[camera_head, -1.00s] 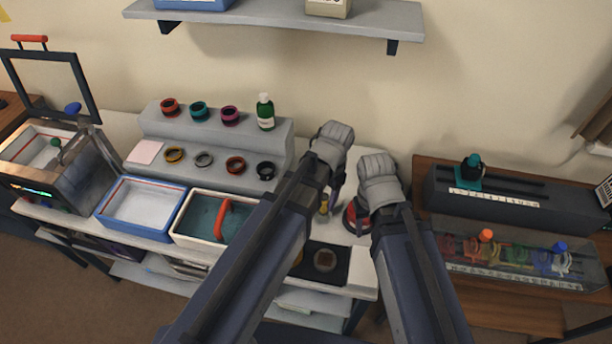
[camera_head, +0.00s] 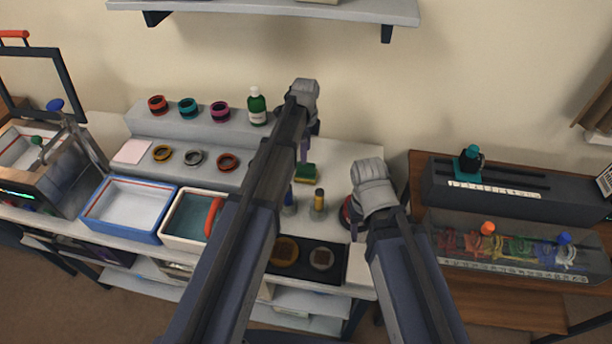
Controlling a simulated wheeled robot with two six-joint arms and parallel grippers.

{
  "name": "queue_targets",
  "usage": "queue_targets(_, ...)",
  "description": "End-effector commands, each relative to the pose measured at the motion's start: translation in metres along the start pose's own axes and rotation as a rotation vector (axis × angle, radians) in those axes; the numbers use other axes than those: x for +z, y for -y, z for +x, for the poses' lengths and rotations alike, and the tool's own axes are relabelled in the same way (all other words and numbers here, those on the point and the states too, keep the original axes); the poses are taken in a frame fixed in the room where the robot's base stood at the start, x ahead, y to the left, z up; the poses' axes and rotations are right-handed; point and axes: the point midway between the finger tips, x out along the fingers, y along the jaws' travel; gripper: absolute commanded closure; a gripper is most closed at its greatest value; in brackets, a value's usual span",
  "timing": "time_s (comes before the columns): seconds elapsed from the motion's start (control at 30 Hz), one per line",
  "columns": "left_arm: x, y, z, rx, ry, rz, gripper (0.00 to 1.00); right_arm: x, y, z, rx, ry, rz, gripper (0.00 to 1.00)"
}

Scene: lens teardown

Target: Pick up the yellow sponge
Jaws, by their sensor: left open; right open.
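The yellow sponge (camera_head: 306,174) with a green top lies on the white table, right of the stepped stand. My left gripper (camera_head: 303,152) is open and points down just above and behind the sponge in the picture; part of it is hidden by my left arm. I cannot tell how high it is over the sponge. My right gripper (camera_head: 355,229) is open and mostly hidden by its own wrist, near a red and dark round object (camera_head: 346,212).
Bottles with blue and yellow parts (camera_head: 319,203) stand just in front of the sponge. A dark mat (camera_head: 335,272) holds round parts. A green bottle (camera_head: 257,107) and lens rings stand on the stepped stand (camera_head: 150,123). The table behind the sponge is clear.

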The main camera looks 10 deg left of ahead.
Motion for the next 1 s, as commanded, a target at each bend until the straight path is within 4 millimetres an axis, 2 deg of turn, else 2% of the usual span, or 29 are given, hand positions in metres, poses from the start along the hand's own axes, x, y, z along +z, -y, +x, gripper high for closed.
queue_targets(0.03, 0.0, 0.0, 0.01, 0.0, 0.0, 0.0, 0.38, -0.001, 0.001, 0.01, 0.0, 0.0, 0.0, 0.5)
queue_targets(0.1, 0.0, 0.0, 0.015, 0.0, 0.0, 0.0, 0.38, -0.001, 0.001, 0.015, 0.0, 0.0, 0.0, 0.5)
queue_targets(0.27, 0.0, 0.0, 0.014, 0.0, 0.0, -0.001, 0.38, -0.001, 0.001, 0.014, 0.0, 0.0, 0.0, 0.5)
queue_targets(0.43, -0.001, -0.001, 0.022, 0.0, 0.0, -0.001, 0.38, -0.001, 0.002, 0.022, 0.0, 0.0, 0.0, 0.5)
queue_targets(0.8, -0.002, -0.003, 0.065, 0.0, 0.0, -0.001, 0.38, -0.004, 0.006, 0.065, 0.0, 0.0, 0.0, 0.5)
queue_targets(1.0, -0.002, -0.003, 0.066, 0.0, 0.0, -0.001, 0.38, -0.004, 0.006, 0.065, 0.0, 0.0, 0.0, 0.5)
